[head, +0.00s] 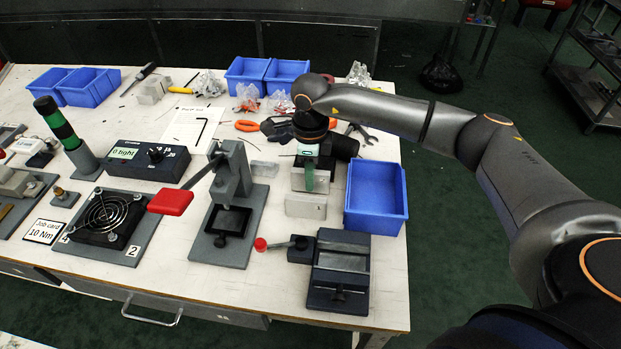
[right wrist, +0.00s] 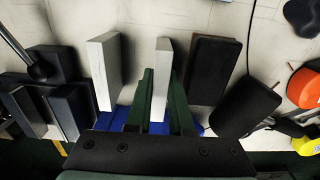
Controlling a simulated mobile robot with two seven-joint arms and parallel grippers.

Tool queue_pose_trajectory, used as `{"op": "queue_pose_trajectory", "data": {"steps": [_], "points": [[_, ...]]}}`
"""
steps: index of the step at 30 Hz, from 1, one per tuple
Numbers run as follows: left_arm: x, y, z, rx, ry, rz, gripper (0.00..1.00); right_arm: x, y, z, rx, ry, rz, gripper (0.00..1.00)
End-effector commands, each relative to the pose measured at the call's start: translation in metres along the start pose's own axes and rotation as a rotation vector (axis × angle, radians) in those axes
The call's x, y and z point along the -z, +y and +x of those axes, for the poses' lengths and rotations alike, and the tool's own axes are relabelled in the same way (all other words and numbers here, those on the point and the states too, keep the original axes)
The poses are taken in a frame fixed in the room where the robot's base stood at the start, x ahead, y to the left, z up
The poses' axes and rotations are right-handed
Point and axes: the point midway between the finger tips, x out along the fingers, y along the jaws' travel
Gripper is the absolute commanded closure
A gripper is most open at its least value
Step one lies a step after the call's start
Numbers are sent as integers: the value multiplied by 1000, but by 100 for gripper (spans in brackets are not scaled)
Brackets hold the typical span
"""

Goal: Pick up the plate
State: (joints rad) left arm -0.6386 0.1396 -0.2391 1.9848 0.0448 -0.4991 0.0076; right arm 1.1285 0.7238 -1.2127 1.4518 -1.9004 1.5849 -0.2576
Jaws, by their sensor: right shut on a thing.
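The light grey plate (right wrist: 161,75) stands on edge between the green fingers of my right gripper (right wrist: 160,100) in the right wrist view. The fingers are shut on it, one on each side. In the head view my right gripper (head: 310,178) points down over the right part of the bench, and the plate (head: 298,180) shows partly behind a green finger. I cannot tell whether the plate is clear of what is under it. A second light grey block (head: 305,207) is just in front; a similar block (right wrist: 104,70) shows left of the plate in the wrist view. My left gripper is not in view.
A blue bin (head: 376,222) stands close to the right of the gripper. A dark vise (head: 341,262) is in front, and a press with a red handle (head: 171,201) is to the left. Orange-handled pliers (head: 247,126) lie behind. The bench's right edge is just beyond the bin.

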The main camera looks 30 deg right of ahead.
Motion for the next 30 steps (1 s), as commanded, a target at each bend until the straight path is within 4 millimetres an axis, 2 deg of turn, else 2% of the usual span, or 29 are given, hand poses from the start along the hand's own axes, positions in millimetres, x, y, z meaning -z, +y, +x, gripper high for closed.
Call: {"op": "queue_pose_trajectory", "data": {"steps": [4, 8, 15, 24, 30], "points": [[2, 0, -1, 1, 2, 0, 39, -1, -1, -24, 5, -5, -1, 100], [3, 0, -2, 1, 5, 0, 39, 3, 16, -42, 5, -5, -4, 100], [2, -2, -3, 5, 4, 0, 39, 10, 54, -84, 5, -4, -5, 100], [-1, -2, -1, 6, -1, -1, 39, 19, 104, -104, 3, -3, -4, 100], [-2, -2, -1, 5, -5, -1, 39, 23, 127, -114, 3, -3, -3, 100]]}}
